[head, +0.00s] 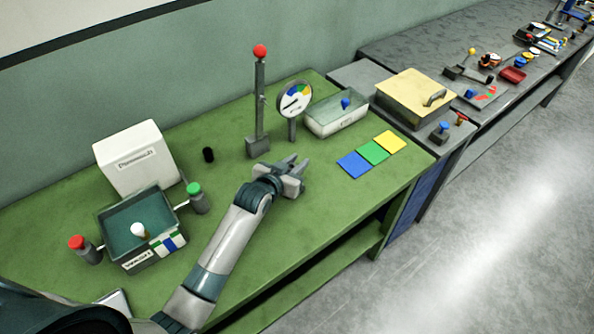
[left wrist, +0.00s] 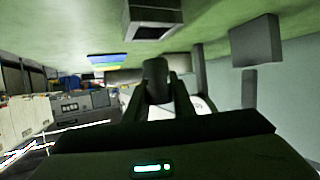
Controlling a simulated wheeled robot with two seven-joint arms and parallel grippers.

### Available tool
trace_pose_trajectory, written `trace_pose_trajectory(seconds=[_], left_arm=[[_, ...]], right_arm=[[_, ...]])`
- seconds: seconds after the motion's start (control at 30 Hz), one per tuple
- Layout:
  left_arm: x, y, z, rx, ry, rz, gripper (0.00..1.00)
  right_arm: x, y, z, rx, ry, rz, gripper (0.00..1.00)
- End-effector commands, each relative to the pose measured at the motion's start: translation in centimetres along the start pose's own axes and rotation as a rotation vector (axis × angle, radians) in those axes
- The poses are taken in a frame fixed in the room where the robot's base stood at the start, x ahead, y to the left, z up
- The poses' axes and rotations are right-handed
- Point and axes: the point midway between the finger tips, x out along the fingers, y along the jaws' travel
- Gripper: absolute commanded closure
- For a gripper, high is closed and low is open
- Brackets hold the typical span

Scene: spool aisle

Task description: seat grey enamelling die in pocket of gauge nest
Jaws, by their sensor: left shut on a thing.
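My left gripper (head: 294,163) is over the green bench, just in front of the dial gauge. In the left wrist view my left gripper (left wrist: 165,85) is shut on a dark grey cylinder, which looks like the enamelling die (left wrist: 155,72). In the head view I cannot make out the die between the fingers. A dark block with a recess, probably the gauge nest (left wrist: 153,33), stands on the bench at the top of the left wrist view. The die and this block look apart. I cannot pick the block out in the head view. My right gripper is not in view.
A post with a red ball (head: 259,95) and a dial gauge (head: 294,98) stand close behind the gripper. A glassy tray (head: 325,128) and coloured squares (head: 373,154) lie to the right.

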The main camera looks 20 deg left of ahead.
Motion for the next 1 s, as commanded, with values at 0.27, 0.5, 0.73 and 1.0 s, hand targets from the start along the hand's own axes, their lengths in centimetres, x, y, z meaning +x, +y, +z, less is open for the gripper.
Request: trace_pose_trajectory(seconds=[0.27, 0.5, 0.73, 1.0], left_arm=[[0.6, 0.1, 1.6, 0.000, -0.004, 0.000, 1.00], [1.4, 0.1, 3.6, 0.000, 0.000, 0.001, 1.00], [1.5, 0.1, 3.7, 0.000, 0.000, 0.001, 1.00], [1.6, 0.1, 4.0, 0.001, 0.000, 0.000, 0.61]], right_arm=[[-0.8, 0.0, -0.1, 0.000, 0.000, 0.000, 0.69], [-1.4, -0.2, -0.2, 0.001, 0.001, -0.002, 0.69], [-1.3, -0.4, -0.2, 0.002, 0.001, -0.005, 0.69], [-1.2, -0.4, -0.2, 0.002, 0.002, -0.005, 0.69]])
